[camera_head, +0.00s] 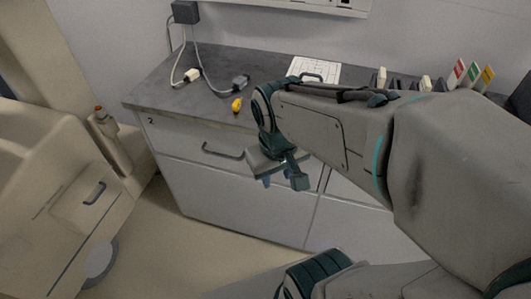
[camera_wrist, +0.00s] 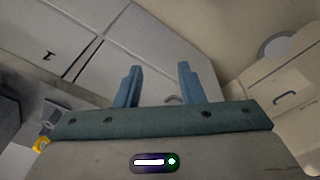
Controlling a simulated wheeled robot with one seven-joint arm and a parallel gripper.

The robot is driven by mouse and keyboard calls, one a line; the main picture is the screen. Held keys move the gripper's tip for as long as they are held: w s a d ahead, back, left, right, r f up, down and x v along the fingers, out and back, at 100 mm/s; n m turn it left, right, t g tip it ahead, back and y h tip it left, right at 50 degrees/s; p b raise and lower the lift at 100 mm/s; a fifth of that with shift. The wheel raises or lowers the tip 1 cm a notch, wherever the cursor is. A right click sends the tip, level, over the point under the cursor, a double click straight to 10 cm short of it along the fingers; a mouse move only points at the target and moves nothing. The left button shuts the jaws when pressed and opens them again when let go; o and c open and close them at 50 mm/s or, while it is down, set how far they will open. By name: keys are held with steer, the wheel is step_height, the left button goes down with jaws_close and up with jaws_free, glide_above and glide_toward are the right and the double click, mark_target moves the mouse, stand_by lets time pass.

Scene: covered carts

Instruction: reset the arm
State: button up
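My arm reaches in from the right of the head view and is bent, with its wrist in front of the grey counter (camera_head: 165,92). My gripper (camera_head: 282,182) points down in front of the white cabinet fronts (camera_head: 240,190), below the counter top. In the wrist view, the two blue fingers of my gripper (camera_wrist: 160,85) stand apart with nothing between them. The gripper is open and empty. My arm hides part of the counter and the drawers behind it.
A yellow object (camera_head: 237,105), cables with a white plug (camera_head: 192,75) and a grey plug (camera_head: 240,82), and a white sheet (camera_head: 314,70) lie on the counter. Colored tabs (camera_head: 472,75) stand at right. A beige cart (camera_head: 60,180) is at left. Floor (camera_head: 170,240) between is clear.

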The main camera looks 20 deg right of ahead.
steer(key=shift+a+r+m+t+y, duration=0.4)
steer(key=shift+r+m, duration=0.1)
